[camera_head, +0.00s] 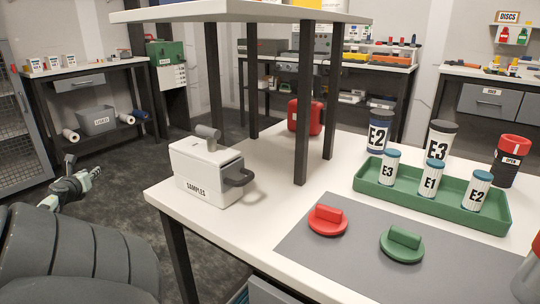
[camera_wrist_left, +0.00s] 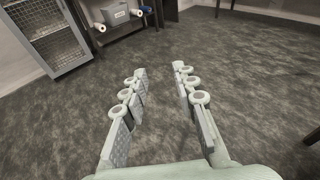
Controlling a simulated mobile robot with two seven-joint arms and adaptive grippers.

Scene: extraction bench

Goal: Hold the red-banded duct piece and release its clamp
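No piece that I can surely call the red-banded duct piece shows, and no clamp is recognisable. A dark cylinder (camera_head: 509,161) with a red top band and an "OPEN" label stands at the right of the white table in the head view. I cannot tell if it is the duct piece. My left gripper (camera_head: 83,172) is left of the table, well away from that cylinder. In the left wrist view its fingers (camera_wrist_left: 160,70) are apart with nothing between them, above the dark floor. My right gripper is not in view.
The white table (camera_head: 258,238) bears a SAMPLES box (camera_head: 207,177), a red disc (camera_head: 327,221), a green disc (camera_head: 402,245) and a green tray (camera_head: 370,188) of labelled canisters. Dark posts (camera_head: 303,110) carry a raised shelf (camera_head: 235,10). Floor left of the table is clear.

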